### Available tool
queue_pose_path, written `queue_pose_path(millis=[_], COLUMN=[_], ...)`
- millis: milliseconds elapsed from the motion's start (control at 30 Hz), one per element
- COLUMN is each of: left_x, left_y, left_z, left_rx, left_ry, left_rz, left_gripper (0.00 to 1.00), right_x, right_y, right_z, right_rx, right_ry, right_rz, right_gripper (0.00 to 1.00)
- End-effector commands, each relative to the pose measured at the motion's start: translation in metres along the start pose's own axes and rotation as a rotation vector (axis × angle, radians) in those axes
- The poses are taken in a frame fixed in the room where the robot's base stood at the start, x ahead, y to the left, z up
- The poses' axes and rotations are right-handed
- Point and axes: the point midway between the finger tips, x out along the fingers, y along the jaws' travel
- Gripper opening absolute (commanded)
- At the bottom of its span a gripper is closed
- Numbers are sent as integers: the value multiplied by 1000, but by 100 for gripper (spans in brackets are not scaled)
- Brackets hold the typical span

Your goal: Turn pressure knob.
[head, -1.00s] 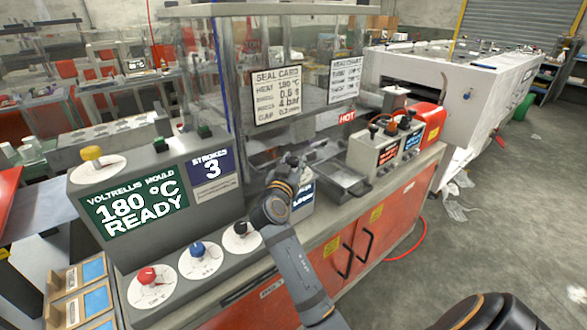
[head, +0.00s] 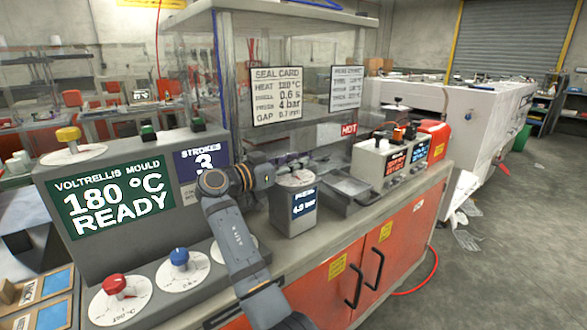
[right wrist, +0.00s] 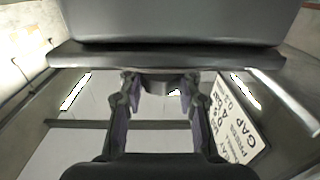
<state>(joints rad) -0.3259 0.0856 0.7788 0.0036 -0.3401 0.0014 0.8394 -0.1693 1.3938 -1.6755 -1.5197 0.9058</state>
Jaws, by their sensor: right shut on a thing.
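The pressure unit is a small grey box (head: 292,215) on the bench, with a blue display (head: 304,203) that seems to read 4.9 bar. A white dial (head: 296,180) lies on its top. My right gripper (head: 290,167) reaches in level above this dial from the left. In the right wrist view, which is upside down, its two fingers (right wrist: 158,92) close from both sides on a dark knob (right wrist: 160,86) at the box's top. The knob is mostly hidden behind my gripper in the head view. My left gripper is out of view.
Red (head: 115,285) and blue (head: 179,258) knobs stand on the front ledge; my right arm partly covers another dial. A seal card (head: 277,97) lists 4 bar on the clear guard behind. A metal tray (head: 345,193) lies right of the box.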

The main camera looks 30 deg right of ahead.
Motion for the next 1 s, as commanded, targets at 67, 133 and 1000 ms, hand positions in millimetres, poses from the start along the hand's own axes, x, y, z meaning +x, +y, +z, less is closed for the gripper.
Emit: queue_pose_path(millis=[67, 133, 1000], left_x=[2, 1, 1], left_y=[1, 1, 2], left_z=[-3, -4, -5], left_rx=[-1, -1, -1], left_ry=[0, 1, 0], left_rz=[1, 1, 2], left_gripper=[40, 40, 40], right_x=[0, 0, -1], right_y=[0, 0, 0], right_z=[3, 2, 1], right_rx=[-2, -2, -1], right_ry=[-4, -4, -2], right_rz=[13, 21, 23], right_gripper=[2, 2, 58])
